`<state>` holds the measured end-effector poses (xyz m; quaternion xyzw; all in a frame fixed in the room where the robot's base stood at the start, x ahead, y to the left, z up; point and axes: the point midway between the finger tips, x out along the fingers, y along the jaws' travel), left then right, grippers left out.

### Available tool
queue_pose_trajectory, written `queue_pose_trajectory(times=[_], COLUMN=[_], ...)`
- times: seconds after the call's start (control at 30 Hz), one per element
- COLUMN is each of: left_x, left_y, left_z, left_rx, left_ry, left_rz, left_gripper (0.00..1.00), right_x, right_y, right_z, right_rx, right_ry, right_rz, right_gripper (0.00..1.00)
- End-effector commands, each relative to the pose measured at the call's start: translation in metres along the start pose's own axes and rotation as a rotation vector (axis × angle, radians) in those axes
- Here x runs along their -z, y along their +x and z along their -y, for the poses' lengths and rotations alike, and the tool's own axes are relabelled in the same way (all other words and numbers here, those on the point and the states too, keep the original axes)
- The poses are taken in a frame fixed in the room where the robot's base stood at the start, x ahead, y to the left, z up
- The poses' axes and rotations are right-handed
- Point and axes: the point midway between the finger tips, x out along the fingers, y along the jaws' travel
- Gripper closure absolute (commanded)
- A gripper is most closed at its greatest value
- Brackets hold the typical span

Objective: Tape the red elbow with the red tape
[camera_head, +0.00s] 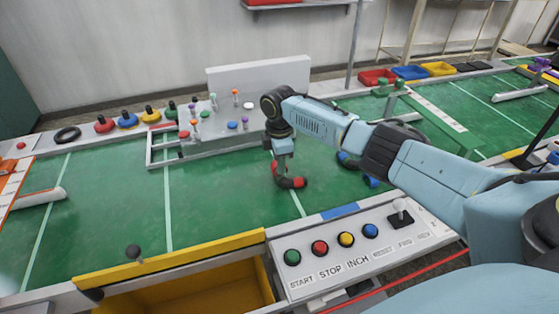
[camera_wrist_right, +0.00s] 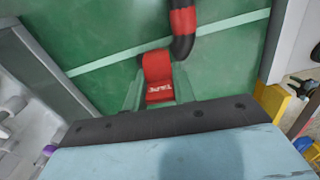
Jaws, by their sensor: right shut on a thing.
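The red elbow (camera_head: 290,182) is a black curved hose piece with a red band, lying on the green table in the head view. In the right wrist view the elbow (camera_wrist_right: 183,22) shows at the top, partly cut off. My right gripper (camera_head: 283,157) points down at the elbow's left end. It is shut on the red tape (camera_wrist_right: 157,75), which has a white "TAPE" label in the right wrist view. The tape is at or very close to the elbow's end; I cannot tell whether they touch. My left gripper is not in view.
A blue-banded hose piece (camera_head: 347,160) lies behind my right forearm. A button panel (camera_head: 335,262) and a yellow-edged drawer (camera_head: 190,290) are at the front. A grey stand with coloured knobs (camera_head: 215,145) stands behind. The green surface to the left is mostly clear.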

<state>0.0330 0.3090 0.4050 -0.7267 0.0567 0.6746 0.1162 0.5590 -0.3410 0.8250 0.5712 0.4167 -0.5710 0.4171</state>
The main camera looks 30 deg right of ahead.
Motion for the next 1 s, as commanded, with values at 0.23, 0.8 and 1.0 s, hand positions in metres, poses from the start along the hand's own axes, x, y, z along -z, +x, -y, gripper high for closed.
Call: queue_pose_trajectory(times=[0.23,0.8,1.0], left_x=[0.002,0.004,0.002], left_y=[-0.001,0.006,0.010], left_z=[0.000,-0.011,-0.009], left_rx=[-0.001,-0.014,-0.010], left_ry=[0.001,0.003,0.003], left_rz=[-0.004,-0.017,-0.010], left_gripper=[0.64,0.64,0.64], right_x=[0.000,-0.001,-0.001], right_y=[0.000,0.013,0.019], right_z=[0.000,0.000,0.000], right_rx=[0.000,0.000,0.001], right_ry=[-0.001,-0.001,-0.001], right_rz=[0.000,-0.001,-0.001], right_gripper=[0.97,0.97,0.97])
